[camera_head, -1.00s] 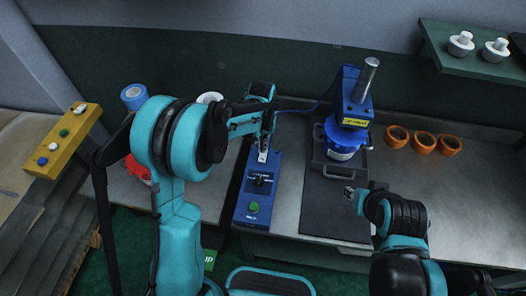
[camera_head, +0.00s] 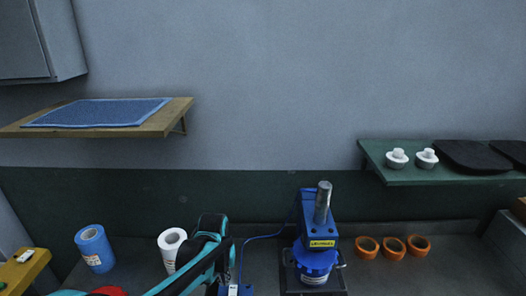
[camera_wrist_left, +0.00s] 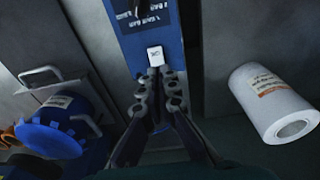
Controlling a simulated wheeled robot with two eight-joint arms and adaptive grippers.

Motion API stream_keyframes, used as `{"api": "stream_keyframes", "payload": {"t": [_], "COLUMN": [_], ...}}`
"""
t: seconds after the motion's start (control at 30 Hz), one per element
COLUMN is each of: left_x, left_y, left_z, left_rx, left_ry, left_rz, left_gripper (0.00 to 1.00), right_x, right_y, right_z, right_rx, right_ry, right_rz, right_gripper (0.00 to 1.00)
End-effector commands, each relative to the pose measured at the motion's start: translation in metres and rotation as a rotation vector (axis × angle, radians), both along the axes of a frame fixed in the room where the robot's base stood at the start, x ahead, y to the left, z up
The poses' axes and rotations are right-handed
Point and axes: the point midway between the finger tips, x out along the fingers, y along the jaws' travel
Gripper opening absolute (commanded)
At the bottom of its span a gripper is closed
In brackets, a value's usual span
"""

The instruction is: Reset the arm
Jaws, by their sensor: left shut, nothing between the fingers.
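My left arm comes in from the bottom left of the head view, with its teal and black links over the bench. Its gripper (camera_wrist_left: 162,75) shows in the left wrist view, shut and empty. The fingertips are just in front of a white switch (camera_wrist_left: 154,54) on a blue control box (camera_wrist_left: 150,25); I cannot tell if they touch it. In the head view the fingertips are at the bottom edge and hard to make out. My right gripper is out of view.
A blue press (camera_head: 318,238) stands right of my left arm, with a blue pot (camera_head: 315,262) under it. A white roll (camera_head: 172,248) and a blue roll (camera_head: 95,248) stand to the left. Several orange rings (camera_head: 393,248) lie to the right. A green shelf (camera_head: 400,172) is above.

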Motion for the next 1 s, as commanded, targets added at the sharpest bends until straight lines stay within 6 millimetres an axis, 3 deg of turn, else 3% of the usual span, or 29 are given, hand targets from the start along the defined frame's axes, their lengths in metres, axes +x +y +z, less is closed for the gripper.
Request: {"api": "stream_keyframes", "payload": {"t": [0.1, 0.3, 0.6, 0.8, 1.0], "left_x": [-0.032, -0.084, -0.156, -0.177, -0.18], "left_y": [0.012, 0.029, 0.047, 0.051, 0.052], "left_z": [0.026, 0.054, 0.052, 0.044, 0.043], "left_rx": [-0.005, -0.008, 0.003, 0.01, 0.012], "left_ry": [-0.083, -0.231, -0.435, -0.508, -0.522], "left_rz": [0.001, 0.002, 0.001, 0.0, 0.0], "left_gripper": [0.0, 0.0, 0.0, 0.0, 0.0], "right_x": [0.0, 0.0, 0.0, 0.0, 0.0], "right_y": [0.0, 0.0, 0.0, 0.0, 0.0], "right_z": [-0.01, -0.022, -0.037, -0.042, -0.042], "right_rx": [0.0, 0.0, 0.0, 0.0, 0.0], "right_ry": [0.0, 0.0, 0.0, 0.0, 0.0], "right_rz": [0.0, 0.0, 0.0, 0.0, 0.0], "right_gripper": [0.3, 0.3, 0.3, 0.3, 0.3]}}
